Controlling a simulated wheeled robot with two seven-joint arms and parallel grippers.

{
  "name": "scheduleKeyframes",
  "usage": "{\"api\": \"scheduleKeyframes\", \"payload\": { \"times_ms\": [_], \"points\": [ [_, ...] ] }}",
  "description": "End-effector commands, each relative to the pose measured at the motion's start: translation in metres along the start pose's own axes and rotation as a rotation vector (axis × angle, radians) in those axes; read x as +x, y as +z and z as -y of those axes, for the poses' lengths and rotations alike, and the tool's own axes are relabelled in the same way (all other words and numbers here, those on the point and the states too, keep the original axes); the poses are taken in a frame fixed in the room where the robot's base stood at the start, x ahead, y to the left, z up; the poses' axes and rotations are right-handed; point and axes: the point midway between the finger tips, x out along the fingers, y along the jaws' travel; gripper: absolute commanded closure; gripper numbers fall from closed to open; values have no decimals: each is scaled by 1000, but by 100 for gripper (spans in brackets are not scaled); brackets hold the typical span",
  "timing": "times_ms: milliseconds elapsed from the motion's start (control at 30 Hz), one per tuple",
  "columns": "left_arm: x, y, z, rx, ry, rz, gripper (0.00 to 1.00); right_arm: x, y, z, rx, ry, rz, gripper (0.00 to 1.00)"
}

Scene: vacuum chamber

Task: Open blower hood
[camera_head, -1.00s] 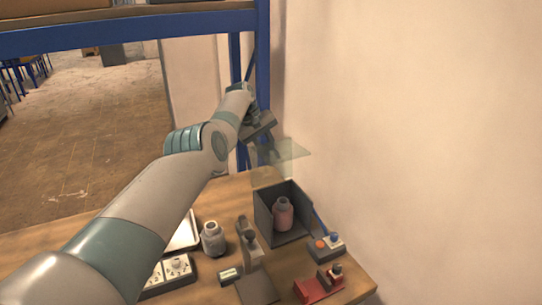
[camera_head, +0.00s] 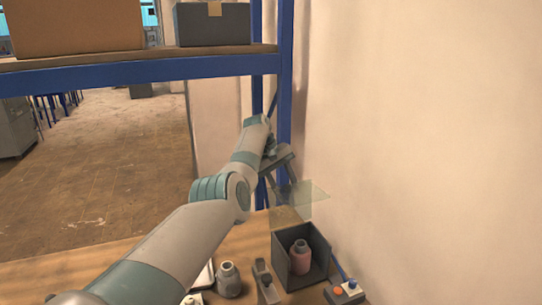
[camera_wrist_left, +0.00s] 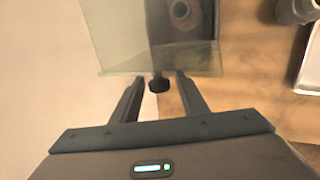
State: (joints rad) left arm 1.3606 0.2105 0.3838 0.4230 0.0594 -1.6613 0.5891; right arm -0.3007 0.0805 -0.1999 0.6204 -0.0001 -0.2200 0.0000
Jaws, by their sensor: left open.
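The blower is an open-fronted dark grey box (camera_head: 315,245) on the table, with a pink bottle (camera_head: 300,258) inside it. Its clear greenish hood (camera_head: 308,197) stands raised above the back of the box. My left gripper (camera_head: 287,188) is at the hood's left edge, above and behind the box. In the left wrist view the open fingers (camera_wrist_left: 158,80) stand on either side of a small black knob (camera_wrist_left: 159,86) at the edge of the clear pane (camera_wrist_left: 110,40). I cannot tell whether they touch it. My right gripper is not in view.
A grey jar (camera_head: 229,279) and a grey device (camera_head: 264,282) stand left of the box. A button box (camera_head: 344,292) is at its front right. A plain wall (camera_head: 420,150) closes the right side. A blue shelf post (camera_head: 285,100) rises close behind the gripper.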

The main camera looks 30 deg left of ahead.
Motion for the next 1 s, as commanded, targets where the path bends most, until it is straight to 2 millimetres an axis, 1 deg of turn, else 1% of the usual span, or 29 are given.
{"api": "scheduleKeyframes", "payload": {
  "times_ms": [33, 300, 433, 600, 800, 1000],
  "points": [
    [-10, -3, 0, 0, 5, -7, 60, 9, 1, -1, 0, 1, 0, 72],
    [-66, -2, 1, 0, 3, -4, 60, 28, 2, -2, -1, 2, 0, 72],
    [-93, -2, 1, -1, 3, -4, 60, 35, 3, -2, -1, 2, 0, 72],
    [-119, -1, 0, 0, 1, -1, 60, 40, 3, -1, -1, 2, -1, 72],
    [-134, -1, 1, -1, 0, -1, 60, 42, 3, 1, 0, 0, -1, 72],
    [-136, -1, 1, -1, -1, 0, 60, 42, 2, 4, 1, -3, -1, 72]
  ]
}}
